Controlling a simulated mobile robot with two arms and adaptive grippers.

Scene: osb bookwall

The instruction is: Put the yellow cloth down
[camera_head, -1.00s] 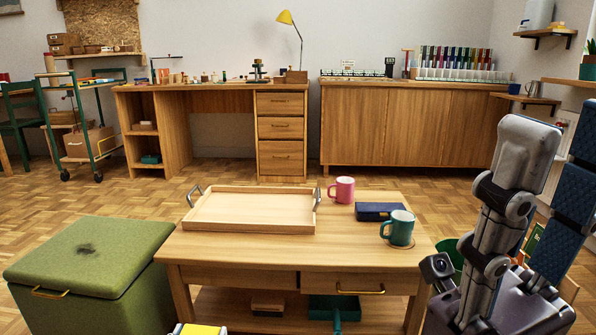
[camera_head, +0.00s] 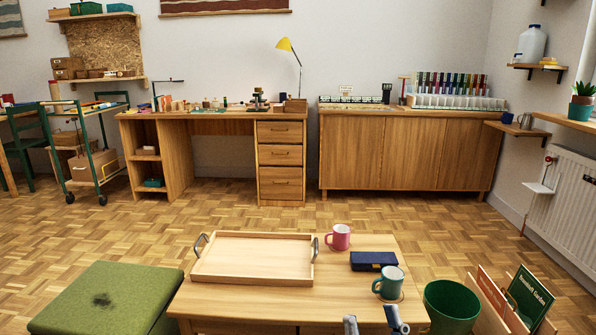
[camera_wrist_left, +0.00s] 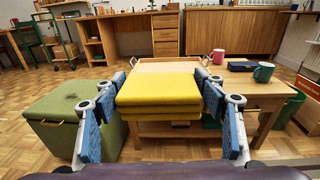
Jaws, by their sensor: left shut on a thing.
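The yellow cloth (camera_wrist_left: 158,90) is folded into a thick stack, seen in the left wrist view. My left gripper (camera_wrist_left: 162,80) is shut on it, with blue-padded fingers on both sides. The cloth is held in front of the low wooden table (camera_wrist_left: 262,90) and hides part of it. In the head view neither the cloth nor my left gripper shows. My right gripper (camera_head: 374,322) shows only its fingertips at the bottom edge, over the table's front; they stand apart with nothing seen between them.
On the table lie an empty wooden tray (camera_head: 252,262), a pink mug (camera_head: 339,238), a dark blue box (camera_head: 373,261) and a teal mug (camera_head: 390,283). A green ottoman (camera_head: 105,298) stands left. A green bin (camera_head: 449,303) and a book crate (camera_head: 490,305) stand right.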

